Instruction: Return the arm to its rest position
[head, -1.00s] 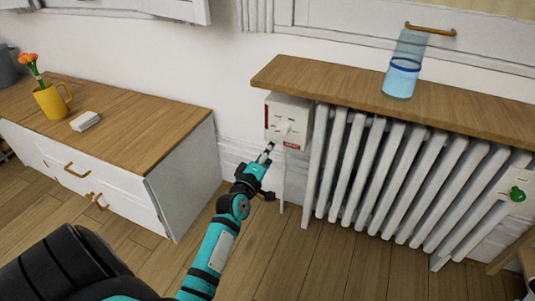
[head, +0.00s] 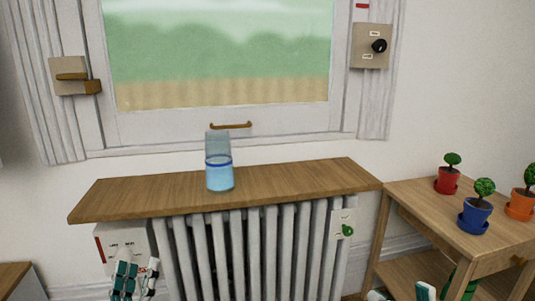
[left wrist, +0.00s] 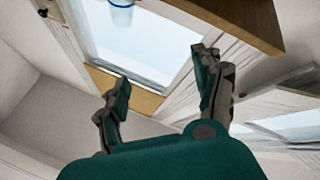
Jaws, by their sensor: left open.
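My left gripper (head: 137,274) is at the bottom left of the head view, in front of a white box under the wooden shelf. In the left wrist view its two teal and grey fingers (left wrist: 160,68) stand wide apart with nothing between them. Small teal and white parts (head: 424,291) at the bottom right edge of the head view look like my right gripper. Too little of them shows to tell its state.
A glass of blue liquid (head: 219,173) stands on the wooden shelf (head: 300,182) above the white radiator (head: 250,250). A white control box (head: 125,238) is at the radiator's left. A wooden table (head: 430,220) with potted plants (head: 476,214) stands right. A window (head: 220,60) is behind.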

